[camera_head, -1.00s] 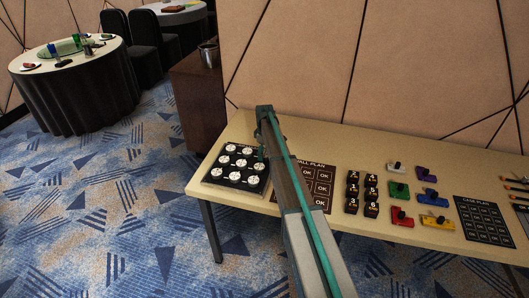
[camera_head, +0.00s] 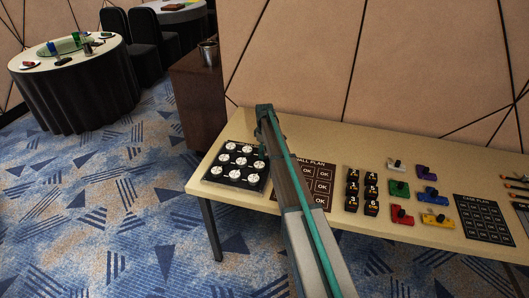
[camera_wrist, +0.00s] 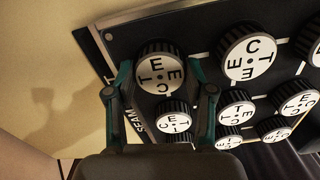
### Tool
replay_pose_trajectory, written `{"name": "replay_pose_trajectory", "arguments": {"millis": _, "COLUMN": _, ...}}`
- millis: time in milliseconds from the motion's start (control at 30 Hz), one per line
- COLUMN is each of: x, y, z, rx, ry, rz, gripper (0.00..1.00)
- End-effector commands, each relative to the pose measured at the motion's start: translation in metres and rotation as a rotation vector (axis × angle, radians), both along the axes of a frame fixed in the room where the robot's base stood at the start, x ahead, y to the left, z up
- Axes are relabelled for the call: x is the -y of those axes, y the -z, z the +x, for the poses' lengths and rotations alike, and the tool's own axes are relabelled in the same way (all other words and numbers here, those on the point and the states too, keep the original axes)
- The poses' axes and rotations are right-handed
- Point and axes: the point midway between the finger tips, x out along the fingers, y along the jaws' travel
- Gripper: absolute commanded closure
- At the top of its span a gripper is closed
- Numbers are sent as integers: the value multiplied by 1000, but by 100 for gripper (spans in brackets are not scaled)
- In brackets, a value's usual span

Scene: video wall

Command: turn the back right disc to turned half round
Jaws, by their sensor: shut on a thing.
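The disc board (camera_head: 209,180) is a black panel with rows of white-faced knobs, lying at the left end of the table. In the head view my gripper (camera_head: 262,154) is down at its back right corner, and the back right disc there is hidden by my gripper and arm. In the wrist view this disc (camera_wrist: 158,73) has a ribbed black rim and a white face with black letters. My gripper (camera_wrist: 160,84) is shut on its rim, one finger on each side. Its letters are partly readable, with a T at the left and E's above and to the right.
Other discs (camera_wrist: 248,58) sit close beside the held one. To the right on the table (camera_head: 330,135) lie the wall plan sheet (camera_head: 322,173), black numbered blocks (camera_head: 352,189), coloured pieces (camera_head: 399,189) and the case plan (camera_head: 484,218). The patterned wall (camera_head: 370,60) stands behind.

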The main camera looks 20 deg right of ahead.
Motion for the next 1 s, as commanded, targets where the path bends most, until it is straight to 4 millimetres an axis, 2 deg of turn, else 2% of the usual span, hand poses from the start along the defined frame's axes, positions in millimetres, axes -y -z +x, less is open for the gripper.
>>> {"name": "replay_pose_trajectory", "arguments": {"millis": 367, "x": 0, "y": 2, "z": 0, "rx": -1, "ry": 228, "rz": 1, "gripper": 81}}
{"name": "replay_pose_trajectory", "arguments": {"millis": 1000, "x": 0, "y": 1, "z": 0, "rx": 0, "ry": 832, "rz": 0, "gripper": 81}}
